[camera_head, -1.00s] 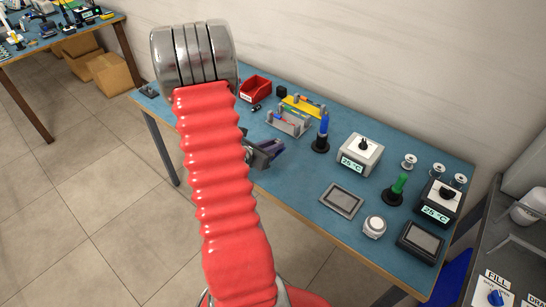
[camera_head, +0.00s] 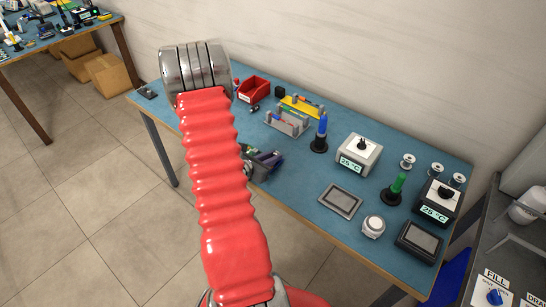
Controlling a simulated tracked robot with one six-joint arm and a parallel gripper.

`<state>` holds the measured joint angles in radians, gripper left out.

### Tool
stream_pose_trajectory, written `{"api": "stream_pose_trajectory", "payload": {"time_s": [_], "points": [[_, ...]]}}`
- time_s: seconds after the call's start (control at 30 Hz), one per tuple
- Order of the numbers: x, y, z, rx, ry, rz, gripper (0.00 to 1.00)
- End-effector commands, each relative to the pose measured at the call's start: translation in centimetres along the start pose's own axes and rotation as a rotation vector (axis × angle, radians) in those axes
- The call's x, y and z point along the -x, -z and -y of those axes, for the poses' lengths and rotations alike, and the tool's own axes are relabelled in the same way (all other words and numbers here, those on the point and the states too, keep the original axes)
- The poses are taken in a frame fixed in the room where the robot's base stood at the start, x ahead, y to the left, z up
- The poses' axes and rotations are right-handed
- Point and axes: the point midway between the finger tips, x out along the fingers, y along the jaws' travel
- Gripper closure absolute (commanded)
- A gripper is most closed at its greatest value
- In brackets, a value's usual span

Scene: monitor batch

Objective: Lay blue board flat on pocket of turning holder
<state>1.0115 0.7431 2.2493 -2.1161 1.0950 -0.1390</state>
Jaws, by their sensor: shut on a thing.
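My gripper (camera_head: 265,160) shows only in part, just right of my red arm sleeve, low over the left front part of the blue bench top. It is shut on a thin blue-purple piece, which looks like the blue board (camera_head: 272,158) but is small and partly covered by the dark jaws. A bit of green shows beside the jaws. I cannot make out the turning holder or its pocket; my arm hides part of the bench.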

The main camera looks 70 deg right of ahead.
Motion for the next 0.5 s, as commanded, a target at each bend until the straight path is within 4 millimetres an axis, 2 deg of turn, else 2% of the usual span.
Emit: {"api": "stream_pose_trajectory", "payload": {"time_s": [0.1, 0.5], "points": [[-0.28, 0.65, -0.02, 0.000, 0.000, 0.001, 1.00], [-0.38, 0.90, -0.06, -0.001, -0.001, 0.001, 1.00]]}}
